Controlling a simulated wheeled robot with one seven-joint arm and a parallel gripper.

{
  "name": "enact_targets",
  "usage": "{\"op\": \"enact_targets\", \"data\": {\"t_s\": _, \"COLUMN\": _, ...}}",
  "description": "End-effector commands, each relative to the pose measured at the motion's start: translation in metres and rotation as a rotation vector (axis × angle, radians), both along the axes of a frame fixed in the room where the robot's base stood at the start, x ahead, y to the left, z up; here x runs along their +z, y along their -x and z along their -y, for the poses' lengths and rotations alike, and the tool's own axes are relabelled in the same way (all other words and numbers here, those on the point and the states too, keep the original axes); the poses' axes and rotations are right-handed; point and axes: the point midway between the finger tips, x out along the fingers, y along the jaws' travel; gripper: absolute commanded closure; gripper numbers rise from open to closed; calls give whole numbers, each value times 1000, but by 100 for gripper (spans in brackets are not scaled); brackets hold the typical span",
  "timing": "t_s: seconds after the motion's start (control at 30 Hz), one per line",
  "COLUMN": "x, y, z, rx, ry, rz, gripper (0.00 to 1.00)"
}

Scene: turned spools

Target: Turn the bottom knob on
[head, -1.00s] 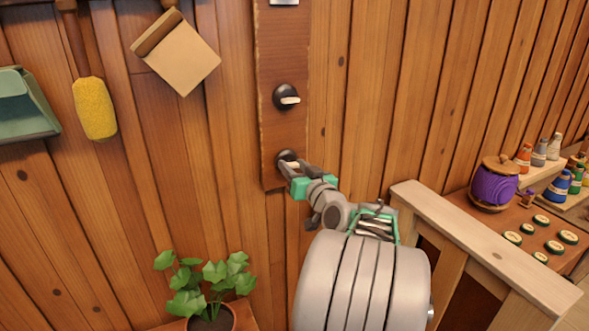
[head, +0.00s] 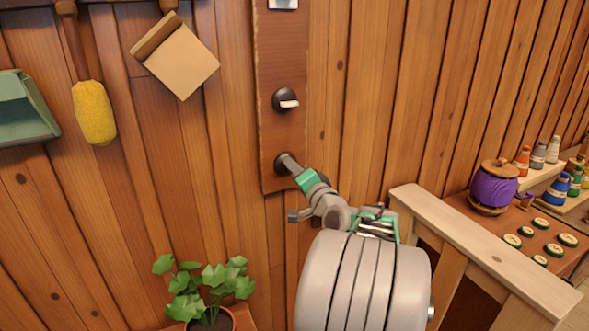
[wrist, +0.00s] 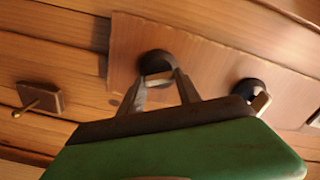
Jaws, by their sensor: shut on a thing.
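The bottom knob (head: 281,161) is a dark round knob low on a reddish-brown board (head: 283,60) fixed to the plank wall. My gripper (head: 293,168) reaches it from the lower right and covers most of it in the head view. In the wrist view, the knob (wrist: 155,60) shows its dark base and a pale grip bar between my two grey fingers (wrist: 160,80). The fingers are shut on that bar. The knob above (head: 286,100) is dark, with a pale bar lying roughly level, and is untouched.
A light wooden rail (head: 480,245) stands right of my arm, with a purple pot (head: 493,187) and several bottles beyond. A potted plant (head: 205,290) is below left. A dustpan (head: 25,108), yellow duster (head: 94,112) and tan brush (head: 180,62) hang on the left.

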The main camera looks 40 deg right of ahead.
Motion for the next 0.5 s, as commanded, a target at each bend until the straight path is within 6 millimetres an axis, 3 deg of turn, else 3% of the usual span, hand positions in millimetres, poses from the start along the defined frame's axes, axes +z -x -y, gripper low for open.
{"op": "enact_targets", "data": {"t_s": 0.5, "x": 1, "y": 0, "z": 1, "rx": -1, "ry": -385, "rz": 114, "gripper": 100}}
